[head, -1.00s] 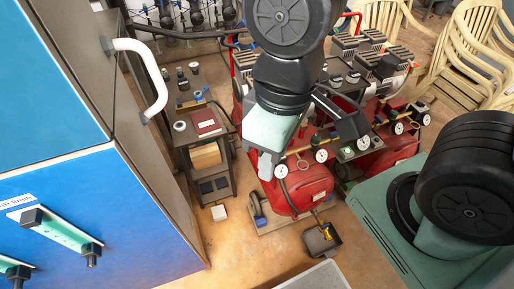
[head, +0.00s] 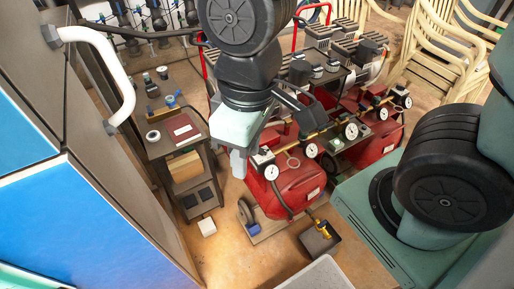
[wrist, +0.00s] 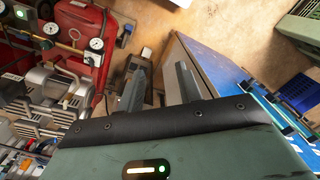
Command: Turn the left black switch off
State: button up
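I cannot pick out for certain which part is the left black switch. Small dark boxes sit near the gauges on the red compressors (head: 290,185), and dark fittings with blue handles (head: 157,20) hang on the pipes at the back left. My gripper (head: 238,162) hangs in front of the red compressors, pointing down, apart from the things around it as far as I can tell. In the wrist view my gripper (wrist: 160,75) has its two fingers apart with nothing held between them.
A blue cabinet (head: 25,140) with a white handle (head: 105,70) fills the left side. A dark cart (head: 160,147) with boxes stands beside it. Cream chairs (head: 440,50) are stacked at the back right. Some tan floor (head: 225,255) is bare at the lower middle.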

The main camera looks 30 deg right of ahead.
jog(key=w+f+b, duration=0.2)
jog(key=w+f, duration=0.2)
jog(key=w, duration=0.5)
jog(key=m+b, duration=0.2)
jog(key=b, duration=0.5)
send_over(261, 151)
jog(key=w, duration=0.2)
notch_tip(261, 151, down, 20)
jog(key=f, duration=0.1)
jog(key=shift+h, duration=0.3)
notch_tip(261, 151, down, 16)
jog(key=shift+a+f, duration=0.1)
jog(key=shift+f, duration=0.15)
grip_shut()
